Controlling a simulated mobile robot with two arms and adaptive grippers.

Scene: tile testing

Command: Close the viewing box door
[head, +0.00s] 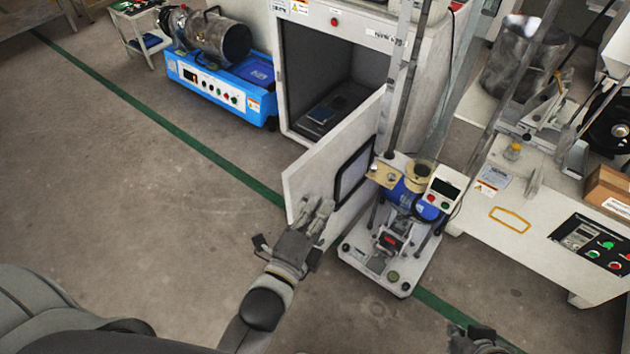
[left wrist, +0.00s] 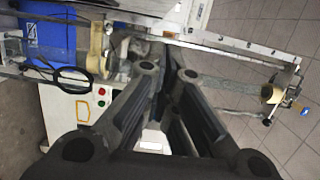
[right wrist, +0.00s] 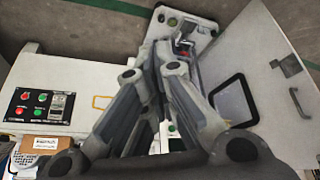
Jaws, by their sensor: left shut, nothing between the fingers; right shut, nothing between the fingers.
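The viewing box (head: 281,90) stands at the back centre with its dark inside in view. Its white door (head: 325,160) with a dark-framed window (head: 355,172) is partly open, angled out toward me from the box's right side. The door also shows at the right of the right wrist view (right wrist: 262,55), with a handle (right wrist: 295,106). My left gripper (head: 320,214) is shut and empty, in front of the door's lower part near the free edge; I cannot tell whether it touches. My right gripper (head: 482,345) is shut and empty at the bottom edge of the head view.
A small test stand (head: 385,262) stands on a white base close right of the door. A white machine (head: 530,250) with a control panel fills the right. A blue machine (head: 215,92) with a metal drum stands left of the box. The floor (head: 130,210) at left is clear.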

